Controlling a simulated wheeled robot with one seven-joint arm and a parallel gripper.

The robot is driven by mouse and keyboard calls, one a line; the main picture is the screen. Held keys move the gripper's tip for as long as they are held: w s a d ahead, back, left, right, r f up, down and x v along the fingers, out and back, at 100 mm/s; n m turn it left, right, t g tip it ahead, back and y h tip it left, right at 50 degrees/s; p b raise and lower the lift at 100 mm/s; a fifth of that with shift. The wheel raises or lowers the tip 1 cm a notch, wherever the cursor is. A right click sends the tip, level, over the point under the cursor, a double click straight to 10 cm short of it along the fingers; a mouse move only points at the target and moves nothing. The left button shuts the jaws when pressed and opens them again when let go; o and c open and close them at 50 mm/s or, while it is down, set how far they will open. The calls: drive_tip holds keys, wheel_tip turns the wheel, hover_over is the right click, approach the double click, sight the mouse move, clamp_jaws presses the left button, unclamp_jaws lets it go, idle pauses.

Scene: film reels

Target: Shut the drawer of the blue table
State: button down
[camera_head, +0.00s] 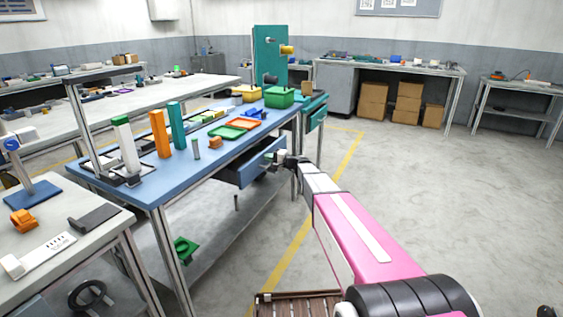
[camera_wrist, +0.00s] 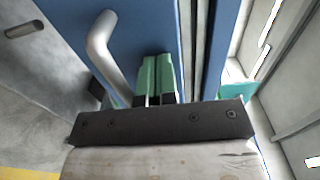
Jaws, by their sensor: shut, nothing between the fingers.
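The blue table (camera_head: 95,181) stands left of centre in the head view, with a blue-fronted drawer (camera_head: 250,170) under its right end. The drawer appears to stand out from the table, with a dark side showing. My gripper (camera_head: 270,161) is at the drawer front, its green fingers shut and empty. In the wrist view the shut fingers (camera_wrist: 157,68) point at the blue drawer front (camera_wrist: 145,20), just right of its bent grey handle (camera_wrist: 103,50). I cannot tell whether the fingertips touch the front.
Coloured blocks and trays, such as a green tray (camera_head: 227,132), lie on the blue table. A green part (camera_head: 185,250) lies on its lower shelf. A grey table (camera_head: 65,215) is at front left. A slatted wooden crate (camera_head: 290,307) is at the bottom. The floor at right is clear.

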sight(260, 154)
drive_tip(key=x, duration=0.4)
drive_tip(key=shift+w+a, duration=0.2)
drive_tip(key=shift+a, duration=0.05)
drive_tip(key=shift+w+a+r, duration=0.1)
drive_tip(key=v, duration=1.5)
drive_tip(key=s+f+n+g+h, duration=0.25)
drive_tip(key=s+f, duration=0.25)
drive_tip(key=s, duration=0.4)
drive_tip(key=s+f+n+g+h, duration=0.1)
drive_tip(key=s+f+g+h, duration=0.3)
drive_tip(key=s, duration=0.6)
drive_tip(key=s+d+f+n+g+h, duration=0.1)
drive_tip(key=s+d+h, duration=0.3)
drive_tip(key=s, duration=0.4)
drive_tip(key=s+d+f+n+g+h, duration=0.1)
drive_tip(key=s+d+f+h, duration=0.2)
drive_tip(key=s, duration=0.6)
drive_tip(key=d+h, duration=0.2)
drive_tip(key=d, duration=0.1)
drive_tip(key=shift+s, duration=0.25)
drive_tip(key=shift+d+n+g, duration=0.15)
drive_tip(key=shift+n+g, duration=0.1)
